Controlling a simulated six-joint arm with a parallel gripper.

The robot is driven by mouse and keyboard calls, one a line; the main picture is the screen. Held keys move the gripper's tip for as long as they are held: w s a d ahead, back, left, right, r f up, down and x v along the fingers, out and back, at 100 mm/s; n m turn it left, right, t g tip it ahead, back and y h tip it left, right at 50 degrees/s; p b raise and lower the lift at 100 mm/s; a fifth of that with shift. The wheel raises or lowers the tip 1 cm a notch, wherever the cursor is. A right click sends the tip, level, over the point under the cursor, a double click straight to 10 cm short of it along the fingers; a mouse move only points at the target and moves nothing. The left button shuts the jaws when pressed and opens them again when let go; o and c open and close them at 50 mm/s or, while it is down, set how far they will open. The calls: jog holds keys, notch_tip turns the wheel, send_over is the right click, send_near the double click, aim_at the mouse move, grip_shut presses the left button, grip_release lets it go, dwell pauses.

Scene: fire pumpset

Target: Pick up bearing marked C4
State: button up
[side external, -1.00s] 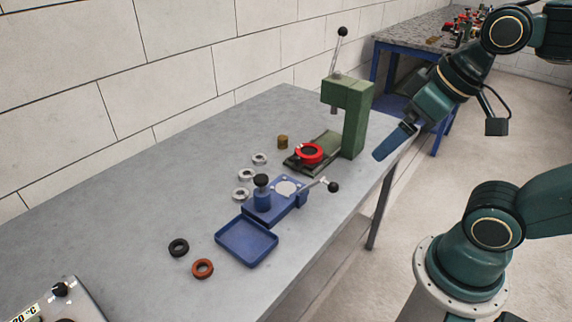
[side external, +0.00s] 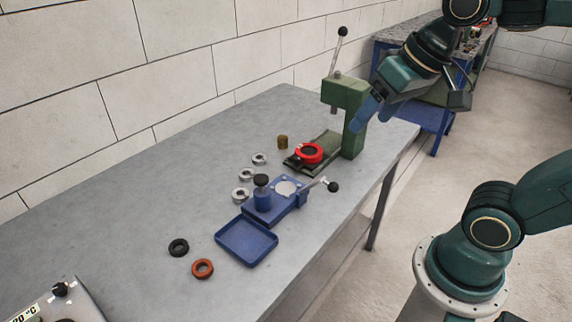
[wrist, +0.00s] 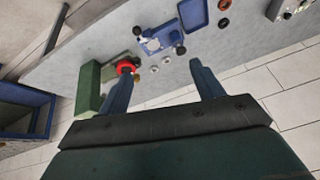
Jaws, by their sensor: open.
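Three silver ring-shaped bearings stand in a row on the grey bench: a far one (side external: 260,159), a middle one (side external: 246,174) and a near one (side external: 240,195) beside the blue fixture. Their markings are too small to read, so I cannot tell which is C4. Small pale rings, one of them here (wrist: 166,58), also show in the wrist view, beyond my fingers. My gripper (side external: 364,116) is open and empty, above the bench's right end near the green press. In the wrist view its two blue fingers (wrist: 160,72) are spread apart.
A green press (side external: 352,120) with an upright lever stands right of the bearings, with a red ring (side external: 309,153) at its base. A blue fixture (side external: 275,203) with a lever and a blue tray (side external: 246,252) lie nearer. Black (side external: 178,247) and orange (side external: 202,268) rings lie left.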

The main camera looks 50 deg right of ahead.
jog(key=w+d+f+m+g+y, duration=0.1)
jog(key=w+m, duration=0.4)
jog(key=w, duration=0.5)
jog(key=w+d+f+m+g+y, duration=0.1)
jog(key=w+d+f+m, duration=0.1)
jog(key=w+m, duration=0.65)
jog(key=w+d+f+m, duration=0.2)
jog(key=w+d+f, duration=0.1)
jog(key=w+f, duration=0.55)
jog(key=m+y, duration=0.2)
jog(key=m, duration=0.4)
send_over(247, 175)
jog(key=d, duration=0.3)
jog(key=shift+g, duration=0.4)
jog(key=shift+s+d+f, duration=0.1)
jog(key=shift+s+f, duration=0.05)
jog(key=shift+f, duration=4)
jog(key=shift+s+f, duration=0.15)
jog(key=shift+f, duration=4)
jog(key=shift+x, duration=2.6)
